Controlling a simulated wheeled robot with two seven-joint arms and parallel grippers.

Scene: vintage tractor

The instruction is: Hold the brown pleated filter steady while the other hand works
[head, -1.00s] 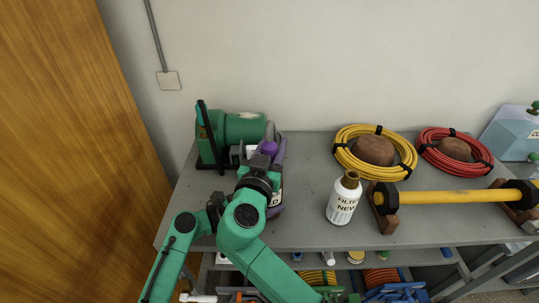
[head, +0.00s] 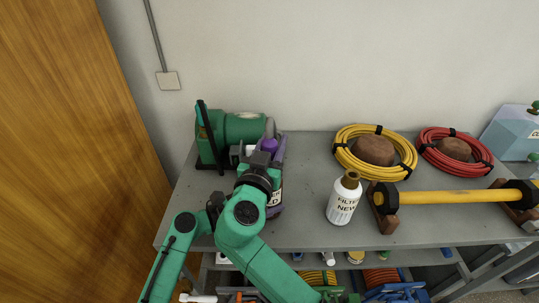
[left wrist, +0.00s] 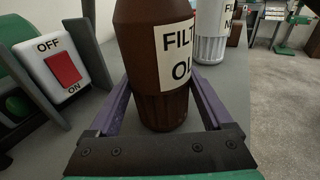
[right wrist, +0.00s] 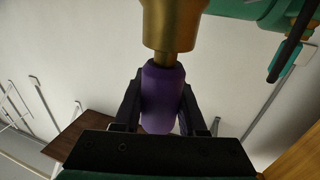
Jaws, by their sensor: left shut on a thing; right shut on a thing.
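The brown pleated filter (left wrist: 145,55) stands upright in the left wrist view, with a white label reading "FILT OL". My left gripper (left wrist: 160,82) is shut on it, with a purple finger on each side. In the head view only part of the filter (head: 275,197) shows behind my arms. In the right wrist view my right gripper (right wrist: 161,85) is shut on a purple cylinder (right wrist: 163,100) with black fingers. A brass piece (right wrist: 172,25) joins the cylinder's far end. The purple top (head: 268,146) also shows in the head view. The filter's upper end is hidden.
A white filter bottle (head: 343,200) marked "NEW" stands right on the grey bench (head: 300,235). A green machine (head: 238,130) stands behind my grippers; a red switch (left wrist: 63,68) is close by. Yellow hose (head: 347,152), red hose (head: 432,161) and a yellow bar (head: 445,197) occupy the right.

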